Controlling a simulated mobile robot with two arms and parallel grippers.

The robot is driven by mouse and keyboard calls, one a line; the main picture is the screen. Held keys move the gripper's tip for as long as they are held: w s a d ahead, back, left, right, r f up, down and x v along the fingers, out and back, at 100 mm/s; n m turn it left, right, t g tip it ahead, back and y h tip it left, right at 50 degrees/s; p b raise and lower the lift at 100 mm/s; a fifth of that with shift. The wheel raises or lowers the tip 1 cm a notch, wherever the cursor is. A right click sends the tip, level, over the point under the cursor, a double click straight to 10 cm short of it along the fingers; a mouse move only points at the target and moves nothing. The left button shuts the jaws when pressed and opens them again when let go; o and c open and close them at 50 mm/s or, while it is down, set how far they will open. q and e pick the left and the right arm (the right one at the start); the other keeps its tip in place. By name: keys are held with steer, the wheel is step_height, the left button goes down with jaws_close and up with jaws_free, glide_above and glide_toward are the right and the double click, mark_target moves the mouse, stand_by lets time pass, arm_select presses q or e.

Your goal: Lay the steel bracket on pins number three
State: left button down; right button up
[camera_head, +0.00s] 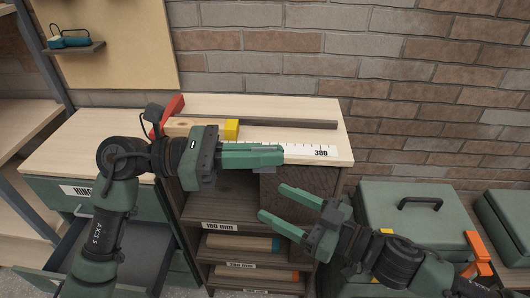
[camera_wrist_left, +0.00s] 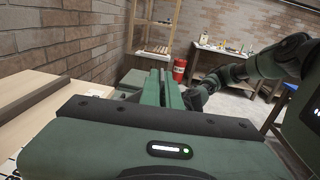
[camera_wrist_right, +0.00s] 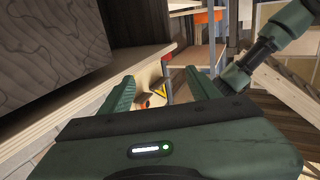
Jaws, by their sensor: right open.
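My left gripper (camera_head: 282,154) is above the front edge of the light wooden top. Its fingers are close together on a thin grey metal piece, which looks like the steel bracket (camera_head: 266,158). Most of this piece is hidden by the fingers. In the left wrist view the fingers (camera_wrist_left: 162,88) stand nearly together with a narrow grey strip between them. My right gripper (camera_head: 272,208) is open and empty, lower and in front of the shelf unit. The right wrist view shows its fingers (camera_wrist_right: 153,95) wide apart. I cannot make out any pins numbered three.
The wooden top (camera_head: 335,143) bears a scale strip marked 380 (camera_head: 321,153), a long dark bar (camera_head: 270,120), a yellow block (camera_head: 232,129) and a red piece (camera_head: 172,108). Labelled shelves (camera_head: 220,227) lie below. A green case (camera_head: 405,203) stands right. An open drawer (camera_head: 140,255) is left.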

steer(key=s+d+f+m+t+h, duration=0.2)
steer(key=s+d+m+t+h, duration=0.1)
steer(key=d+h, duration=0.4)
steer(key=s+d+f+m+t+h, duration=0.2)
steer(key=s+d+m+t+h, duration=0.2)
steer(key=d+m+h, duration=0.4)
steer(key=shift+s+d+f+t, duration=0.2)
steer(key=shift+d+t, duration=0.05)
steer(key=shift+t, duration=0.35)
steer(key=shift+f, duration=0.1)
